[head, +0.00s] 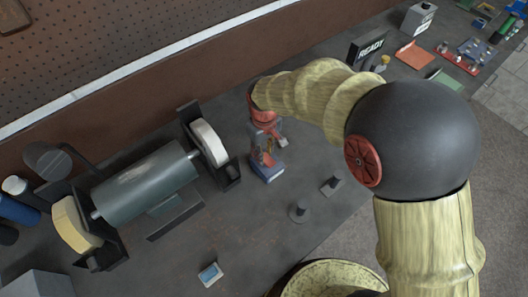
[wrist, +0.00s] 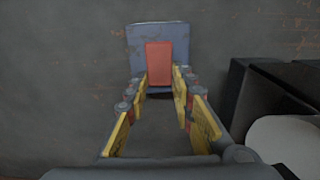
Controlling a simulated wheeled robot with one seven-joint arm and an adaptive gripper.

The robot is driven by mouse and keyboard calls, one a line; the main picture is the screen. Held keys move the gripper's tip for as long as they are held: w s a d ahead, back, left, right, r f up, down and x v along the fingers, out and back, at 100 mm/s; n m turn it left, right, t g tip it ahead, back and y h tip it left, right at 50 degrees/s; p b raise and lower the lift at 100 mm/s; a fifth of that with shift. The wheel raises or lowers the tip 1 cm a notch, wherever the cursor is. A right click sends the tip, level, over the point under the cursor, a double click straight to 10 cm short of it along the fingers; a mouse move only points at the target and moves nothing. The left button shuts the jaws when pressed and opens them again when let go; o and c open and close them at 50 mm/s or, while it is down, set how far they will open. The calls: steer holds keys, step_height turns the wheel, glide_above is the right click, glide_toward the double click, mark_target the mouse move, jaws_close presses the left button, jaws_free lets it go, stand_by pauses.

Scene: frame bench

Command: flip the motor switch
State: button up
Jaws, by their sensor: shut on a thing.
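The motor switch (head: 269,174) is a small blue-grey box on the bench, to the right of the grinder. In the wrist view, the switch box (wrist: 132,40) has an upright red paddle (wrist: 158,62) on its face. My gripper (head: 265,152) reaches down onto the switch from above. In the wrist view, the yellow fingers of my gripper (wrist: 161,84) come together at the two sides of the red paddle and are shut on it. The exact contact at the fingertips is hard to see.
The bench grinder (head: 145,183) with a pale wheel (head: 208,143) stands close left of the switch. Two small dark pieces (head: 299,212) (head: 332,186) lie to the right, and a small blue device (head: 210,274) lies near the front edge.

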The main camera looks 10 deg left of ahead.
jaws_close()
steer(key=b, duration=0.1)
steer(key=t+y+b, duration=0.1)
steer(key=b, duration=0.1)
steer(key=t+y+b, duration=0.1)
steer(key=shift+s+d, duration=0.25)
steer(key=shift+d, duration=0.1)
steer(key=shift+s+d+r+t+y+b, duration=0.1)
steer(key=shift+r+t+y+b, duration=0.2)
steer(key=shift+y+b, duration=0.5)
steer(key=o, duration=0.8)
jaws_free()
steer(key=v, duration=1.2)
steer(key=shift+a, duration=0.25)
